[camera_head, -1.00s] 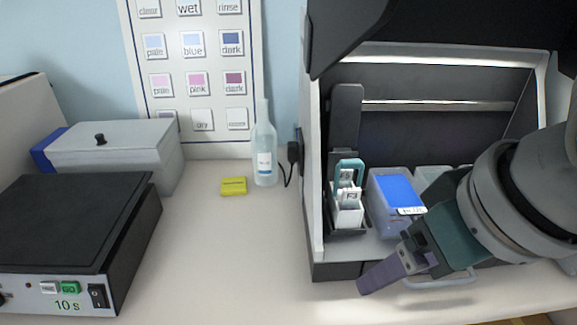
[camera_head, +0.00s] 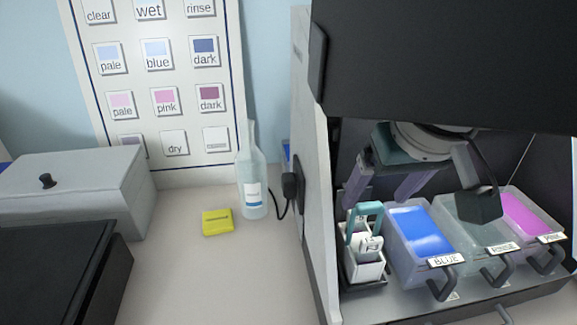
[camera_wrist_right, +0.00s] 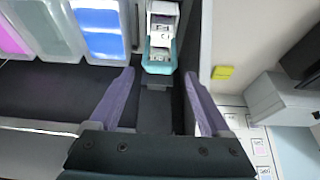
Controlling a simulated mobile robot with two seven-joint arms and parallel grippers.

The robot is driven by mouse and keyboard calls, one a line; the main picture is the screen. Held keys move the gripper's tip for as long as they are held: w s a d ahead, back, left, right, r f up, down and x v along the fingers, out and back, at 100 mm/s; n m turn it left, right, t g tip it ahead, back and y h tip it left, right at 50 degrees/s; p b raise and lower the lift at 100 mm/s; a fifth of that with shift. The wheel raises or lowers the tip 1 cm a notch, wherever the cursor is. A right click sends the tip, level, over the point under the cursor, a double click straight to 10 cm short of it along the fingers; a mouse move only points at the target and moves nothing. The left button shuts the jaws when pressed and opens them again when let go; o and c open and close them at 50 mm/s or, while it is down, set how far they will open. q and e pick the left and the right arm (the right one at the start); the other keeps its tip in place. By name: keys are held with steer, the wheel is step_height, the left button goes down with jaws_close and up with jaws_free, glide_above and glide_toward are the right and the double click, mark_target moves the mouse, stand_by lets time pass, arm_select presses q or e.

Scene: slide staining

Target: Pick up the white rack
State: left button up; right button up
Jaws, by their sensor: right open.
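The white rack (camera_head: 366,262) stands upright at the left end inside the dark cabinet, with a teal handle on top (camera_head: 367,209) and slides in it. In the right wrist view the rack (camera_wrist_right: 162,35) shows at the top, its teal handle (camera_wrist_right: 159,69) nearest me. My right gripper (camera_head: 376,202) is open and empty, its purple fingers above and behind the rack. In the right wrist view its fingertips (camera_wrist_right: 160,73) are apart, one to each side of the handle, not seen touching it. My left gripper is not in view.
Right of the rack stand a blue-filled tray (camera_head: 408,262), a clear tray (camera_head: 470,240) and a pink-filled tray (camera_head: 525,215), with black front handles. The cabinet's dark hood (camera_head: 440,65) hangs above. A bottle (camera_head: 253,180) and yellow block (camera_head: 217,222) are outside left.

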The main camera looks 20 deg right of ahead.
mark_target(372, 208)
steer(key=x, duration=0.4)
steer(key=shift+s+f, duration=0.1)
steer(key=shift+s, duration=0.2)
steer(key=shift+w+f, duration=0.3)
steer(key=shift+f, duration=0.15)
steer(key=shift+c, duration=0.3)
jaws_close()
